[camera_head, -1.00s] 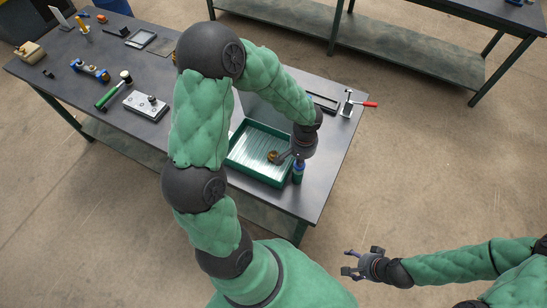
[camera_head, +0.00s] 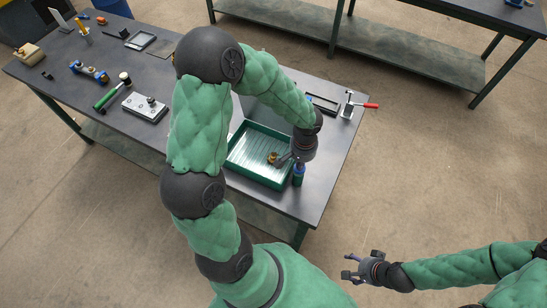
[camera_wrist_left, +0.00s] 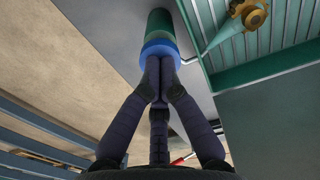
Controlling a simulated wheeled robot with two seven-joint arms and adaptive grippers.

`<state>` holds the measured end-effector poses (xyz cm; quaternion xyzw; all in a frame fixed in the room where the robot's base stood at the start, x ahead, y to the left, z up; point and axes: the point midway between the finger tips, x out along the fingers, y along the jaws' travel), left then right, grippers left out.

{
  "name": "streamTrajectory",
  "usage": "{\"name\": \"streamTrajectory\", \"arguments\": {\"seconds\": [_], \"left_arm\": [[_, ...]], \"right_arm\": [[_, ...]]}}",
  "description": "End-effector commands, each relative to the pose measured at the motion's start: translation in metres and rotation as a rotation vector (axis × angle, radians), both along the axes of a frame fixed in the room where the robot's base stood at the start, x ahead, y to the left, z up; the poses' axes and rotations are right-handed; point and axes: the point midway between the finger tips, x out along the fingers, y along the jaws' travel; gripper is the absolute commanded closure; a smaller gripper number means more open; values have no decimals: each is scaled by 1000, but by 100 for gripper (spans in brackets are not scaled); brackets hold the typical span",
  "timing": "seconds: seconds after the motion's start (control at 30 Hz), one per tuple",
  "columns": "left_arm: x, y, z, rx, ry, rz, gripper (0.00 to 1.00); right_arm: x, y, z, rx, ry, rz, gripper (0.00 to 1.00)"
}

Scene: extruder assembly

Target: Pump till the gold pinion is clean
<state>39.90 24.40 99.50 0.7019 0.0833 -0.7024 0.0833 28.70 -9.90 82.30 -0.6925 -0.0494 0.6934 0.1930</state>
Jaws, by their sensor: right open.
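The gold pinion (camera_head: 272,158) lies in the green tray (camera_head: 234,163) near its right end; it also shows in the left wrist view (camera_wrist_left: 262,17), with a few darker patches. A green pump bottle with a blue top (camera_head: 298,179) stands just outside the tray's near right corner. In the left wrist view, my left gripper (camera_wrist_left: 159,84) has its fingers together, tips against the bottle's blue top (camera_wrist_left: 158,48). A pale spray cone runs from the thin nozzle (camera_wrist_left: 192,64) toward the pinion. My right gripper (camera_head: 362,264) is open and empty, off the table's near right side.
A toggle clamp with a red handle (camera_head: 358,103) stands at the table's right edge. A green-handled hammer (camera_head: 110,94), a metal block (camera_head: 146,106) and other parts lie to the left. My left arm hides the table's middle. The floor around my right gripper is clear.

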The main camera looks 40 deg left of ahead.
Motion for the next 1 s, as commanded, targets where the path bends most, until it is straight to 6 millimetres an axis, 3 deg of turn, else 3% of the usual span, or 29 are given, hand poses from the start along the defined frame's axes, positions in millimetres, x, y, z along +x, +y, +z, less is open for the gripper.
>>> {"name": "streamTrajectory", "arguments": {"seconds": [1.0], "left_arm": [[1,0,77,0,-2,-1,100]], "right_arm": [[0,0,54,0,0,0,31]]}}
